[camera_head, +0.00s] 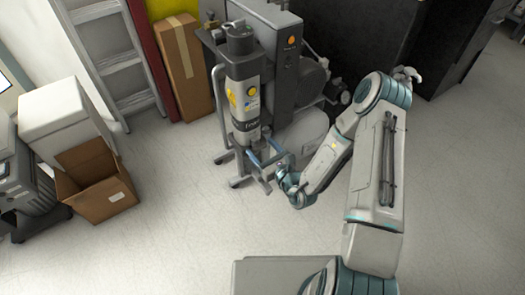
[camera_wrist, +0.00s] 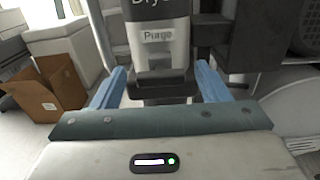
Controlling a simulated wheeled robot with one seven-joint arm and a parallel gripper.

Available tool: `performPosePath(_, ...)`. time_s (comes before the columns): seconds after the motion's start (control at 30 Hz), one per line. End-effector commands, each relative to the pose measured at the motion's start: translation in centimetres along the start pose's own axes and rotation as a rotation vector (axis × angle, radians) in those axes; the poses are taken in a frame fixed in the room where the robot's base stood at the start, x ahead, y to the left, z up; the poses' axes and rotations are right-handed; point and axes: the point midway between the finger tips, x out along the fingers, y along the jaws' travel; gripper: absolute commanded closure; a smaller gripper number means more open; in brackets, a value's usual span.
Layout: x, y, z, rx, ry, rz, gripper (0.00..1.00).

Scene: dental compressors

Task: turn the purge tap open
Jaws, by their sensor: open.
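The dryer column (camera_head: 245,88) of the compressor stands upright at the top centre of the head view. In the wrist view its lower end carries a "Purge" label (camera_wrist: 158,36), with a dark block (camera_wrist: 160,85) below it. The purge tap itself cannot be made out clearly; my gripper hides part of that area. My gripper (camera_head: 262,165) is at the foot of the column. In the wrist view its two blue fingers (camera_wrist: 160,88) are apart, one on each side of the dark block. I cannot tell whether they touch anything.
A grey control cabinet (camera_head: 280,50) and a pale tank (camera_head: 303,130) stand right of the column. An open cardboard box (camera_head: 95,185) lies left on the floor. A ladder (camera_head: 115,55) and a tall carton (camera_head: 182,65) stand behind. The floor in front is clear.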

Motion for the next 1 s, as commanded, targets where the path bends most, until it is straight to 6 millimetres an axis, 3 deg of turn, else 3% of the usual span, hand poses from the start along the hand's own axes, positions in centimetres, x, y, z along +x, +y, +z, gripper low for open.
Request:
performPosePath(0.3,0.29,0.0,0.05,0.0,0.0,0.0,0.31)
performPosePath(0.47,0.27,0.0,0.03,0.0,0.0,0.0,0.75)
performPosePath(1.0,0.23,0.12,0.18,-0.126,0.002,0.002,0.76)
